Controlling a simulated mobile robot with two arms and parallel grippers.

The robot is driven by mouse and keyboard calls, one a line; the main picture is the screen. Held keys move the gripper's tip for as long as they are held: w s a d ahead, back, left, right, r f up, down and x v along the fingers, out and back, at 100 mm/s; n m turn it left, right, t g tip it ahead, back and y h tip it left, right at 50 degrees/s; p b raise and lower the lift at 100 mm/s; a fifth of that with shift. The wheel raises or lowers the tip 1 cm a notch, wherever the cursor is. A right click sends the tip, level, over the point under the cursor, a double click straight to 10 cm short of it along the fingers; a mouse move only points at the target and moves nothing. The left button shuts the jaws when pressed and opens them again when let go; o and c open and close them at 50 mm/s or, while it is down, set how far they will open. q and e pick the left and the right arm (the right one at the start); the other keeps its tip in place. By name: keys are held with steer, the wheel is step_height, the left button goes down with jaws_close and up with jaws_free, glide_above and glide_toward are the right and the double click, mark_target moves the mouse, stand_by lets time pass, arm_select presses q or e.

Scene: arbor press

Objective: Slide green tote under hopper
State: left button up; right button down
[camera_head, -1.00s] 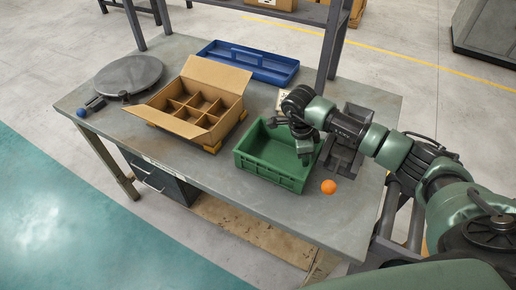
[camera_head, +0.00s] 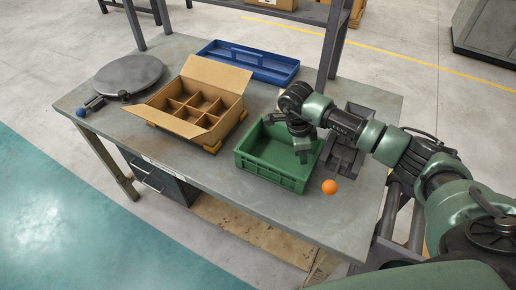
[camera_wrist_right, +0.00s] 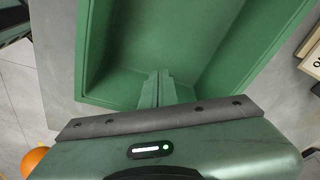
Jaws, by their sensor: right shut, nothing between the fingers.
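The green tote (camera_head: 270,175) is an open, empty-looking box on the grey workbench, near its front right part. My right gripper (camera_head: 303,157) is over the tote's right side, its fingers pointing down into it. In the right wrist view my right gripper (camera_wrist_right: 160,75) has its two fingers together with nothing between them, in front of the tote's green inner walls (camera_wrist_right: 225,35). I cannot tell whether the fingertips touch the tote. I cannot make out a hopper for sure; a dark grey metal fixture (camera_head: 341,157) stands just right of the tote, partly behind my arm. My left gripper is not in view.
An orange ball (camera_head: 330,187) lies right of the tote's front corner. A divided cardboard box (camera_head: 210,132) stands to the left, a blue tray (camera_head: 250,72) lies behind, and a round grey plate (camera_head: 128,75) is far left. The bench (camera_head: 215,175) is bare in front of the cardboard box.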

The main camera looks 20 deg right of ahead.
steer(key=d+p+v, duration=0.1)
steer(key=p+v, duration=0.3)
steer(key=v, duration=0.4)
steer(key=shift+s+d+r, duration=0.25)
steer(key=shift+s+r, duration=0.05)
steer(key=shift+s, duration=0.05)
